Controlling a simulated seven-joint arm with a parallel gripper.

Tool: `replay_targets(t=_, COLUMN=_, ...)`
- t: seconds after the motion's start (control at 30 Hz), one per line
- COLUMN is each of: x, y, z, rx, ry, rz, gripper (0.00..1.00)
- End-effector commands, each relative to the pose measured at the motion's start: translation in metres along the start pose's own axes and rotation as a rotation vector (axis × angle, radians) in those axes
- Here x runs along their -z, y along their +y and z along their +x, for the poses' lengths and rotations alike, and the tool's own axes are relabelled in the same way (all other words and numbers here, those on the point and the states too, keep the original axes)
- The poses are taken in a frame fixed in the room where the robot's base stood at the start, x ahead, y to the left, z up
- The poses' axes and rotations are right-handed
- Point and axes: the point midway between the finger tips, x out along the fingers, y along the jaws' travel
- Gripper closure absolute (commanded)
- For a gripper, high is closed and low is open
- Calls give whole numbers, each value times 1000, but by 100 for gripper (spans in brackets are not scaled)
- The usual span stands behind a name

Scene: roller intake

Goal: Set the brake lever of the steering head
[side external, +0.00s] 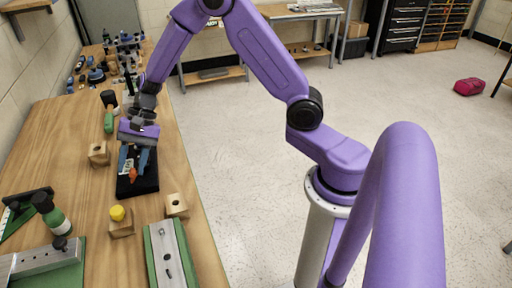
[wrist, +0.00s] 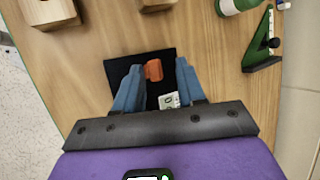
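I cannot pick out for certain which thing is the steering head or its brake lever. An orange piece (wrist: 153,70) and a small white label or part (wrist: 168,101) lie on a black mat or base (wrist: 119,73). In the side view the orange piece (side external: 133,174) shows on the black base (side external: 145,187), just below my gripper (side external: 135,158). My gripper (wrist: 159,67) has two blue fingers, apart, one on each side of the orange piece. A gap shows between the orange piece and the right finger; contact on the left is unclear.
Wooden blocks stand near the base, one with a yellow knob (side external: 117,213), others beside it (side external: 177,205) and (side external: 98,154). A green bottle-like piece (side external: 52,218) and a green-edged triangular bracket (wrist: 262,45) stand off to one side. Small parts (side external: 110,58) crowd the table's far end.

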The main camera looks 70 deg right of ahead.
Motion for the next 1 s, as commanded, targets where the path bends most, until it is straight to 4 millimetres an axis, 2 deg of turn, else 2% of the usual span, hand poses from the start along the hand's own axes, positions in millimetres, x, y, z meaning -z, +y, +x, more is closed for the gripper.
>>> replay_targets(t=0.57, x=2, y=-16, z=6, rx=-266, ry=0, rz=106, gripper=61)
replay_targets(t=1.0, x=3, y=-36, z=-68, rx=-265, ry=1, rz=111, gripper=61)
